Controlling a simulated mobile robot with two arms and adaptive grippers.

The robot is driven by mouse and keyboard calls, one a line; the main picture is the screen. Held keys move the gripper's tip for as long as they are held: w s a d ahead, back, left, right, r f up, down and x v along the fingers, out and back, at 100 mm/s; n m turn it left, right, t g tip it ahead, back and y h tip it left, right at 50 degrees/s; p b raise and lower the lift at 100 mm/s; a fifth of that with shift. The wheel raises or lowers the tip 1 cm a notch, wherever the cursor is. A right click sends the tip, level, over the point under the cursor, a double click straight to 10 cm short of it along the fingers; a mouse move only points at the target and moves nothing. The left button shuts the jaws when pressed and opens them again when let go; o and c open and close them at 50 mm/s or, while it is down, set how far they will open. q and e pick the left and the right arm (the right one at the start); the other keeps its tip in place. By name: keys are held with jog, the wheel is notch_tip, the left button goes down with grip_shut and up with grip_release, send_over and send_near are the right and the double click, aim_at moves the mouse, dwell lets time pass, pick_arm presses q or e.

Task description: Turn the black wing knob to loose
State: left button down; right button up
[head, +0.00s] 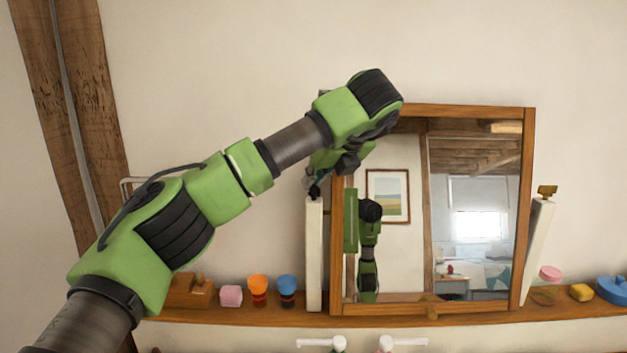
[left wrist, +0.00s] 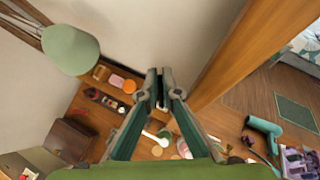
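The black wing knob (head: 314,191) sits on top of the white post at the left of the wooden mirror. It is small and partly covered by my gripper, so its turn angle is unclear. My left gripper (head: 317,181) reaches down to it from above, with its tips at or very close to the knob. In the left wrist view the fingertips (left wrist: 160,73) are close together with a narrow dark gap between them. I cannot tell whether they grip the knob. My right gripper is not in view.
The framed mirror (head: 432,311) stands just right of my gripper. A brass-coloured knob (head: 547,191) tops the right post. The wooden shelf (head: 390,320) holds a pink block (head: 231,296), orange cup (head: 258,284), blue cup (head: 287,285) and other small items. The wall above is clear.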

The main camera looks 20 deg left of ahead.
pick_arm(q)
jog(key=shift+d+r+n+g+p, duration=0.1)
jog(key=shift+r+n+g+p, duration=0.2)
jog(key=shift+n, duration=0.2)
jog(key=n+g+y+p, duration=0.2)
jog(key=n+p, duration=0.1)
jog(key=p, duration=0.2)
jog(key=shift+n, duration=0.3)
jog(key=shift+f+n+g+p, duration=0.15)
jog(key=shift+n+g+p, duration=0.55)
jog(key=shift+p, duration=0.55)
jog(key=c, duration=2.5)
grip_release()
jog(key=shift+c, duration=0.2)
jog(key=shift+f, duration=0.1)
